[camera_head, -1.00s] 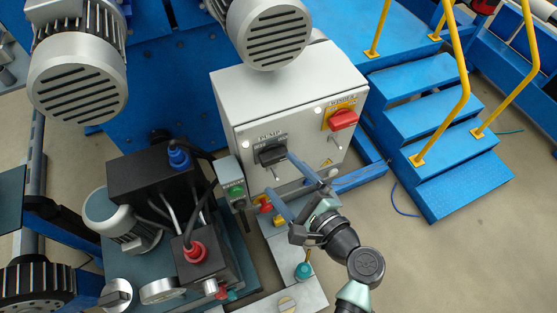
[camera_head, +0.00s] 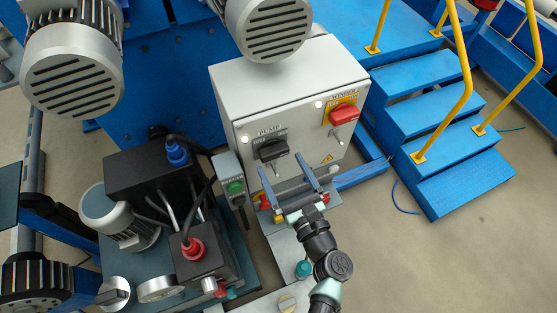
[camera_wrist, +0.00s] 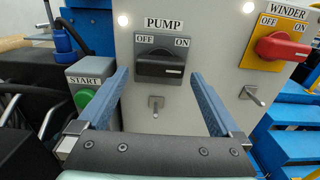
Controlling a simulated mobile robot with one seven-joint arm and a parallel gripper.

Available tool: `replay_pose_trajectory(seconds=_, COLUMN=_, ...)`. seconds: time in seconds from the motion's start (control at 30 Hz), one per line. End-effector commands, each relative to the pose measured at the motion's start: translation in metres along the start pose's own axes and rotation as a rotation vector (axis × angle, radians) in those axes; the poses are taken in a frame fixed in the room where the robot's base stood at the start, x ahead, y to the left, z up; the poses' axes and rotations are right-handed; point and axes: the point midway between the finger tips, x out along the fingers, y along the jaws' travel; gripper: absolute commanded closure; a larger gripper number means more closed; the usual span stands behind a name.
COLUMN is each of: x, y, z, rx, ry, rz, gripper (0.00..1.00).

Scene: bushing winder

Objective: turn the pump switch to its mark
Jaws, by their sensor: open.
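The pump switch (camera_head: 272,150) is a black rotary knob on a dark plate on the front of the grey control cabinet (camera_head: 225,90). In the wrist view the pump switch (camera_wrist: 160,66) sits under the PUMP label, with OFF at upper left and ON at upper right; its handle lies roughly level, with a pale line at its right end. My gripper (camera_head: 283,168) is open in front of the cabinet, below and right of the knob. In the wrist view the blue fingers of my gripper (camera_wrist: 158,80) stand wide on either side of the knob, apart from it.
A red winder switch (camera_head: 344,115) on a yellow plate is at the upper right of the cabinet face. A small metal key (camera_wrist: 155,106) sticks out below the pump switch. A green START button (camera_head: 236,188) is on a box to the left. Blue steps (camera_head: 455,175) stand right.

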Motion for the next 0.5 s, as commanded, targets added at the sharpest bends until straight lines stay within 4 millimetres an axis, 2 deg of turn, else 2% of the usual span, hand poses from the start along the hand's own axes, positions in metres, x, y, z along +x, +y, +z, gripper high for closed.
replay_pose_trajectory(seconds=0.1, x=0.017, y=0.000, z=-0.001, rx=-0.001, ry=-0.001, rz=0.001, gripper=0.00)
replay_pose_trajectory(seconds=0.2, x=0.024, y=0.000, z=-0.001, rx=0.000, ry=0.000, rz=0.000, gripper=0.00)
replay_pose_trajectory(seconds=0.5, x=0.028, y=0.000, z=0.000, rx=0.000, ry=0.000, rz=-0.001, gripper=0.00)
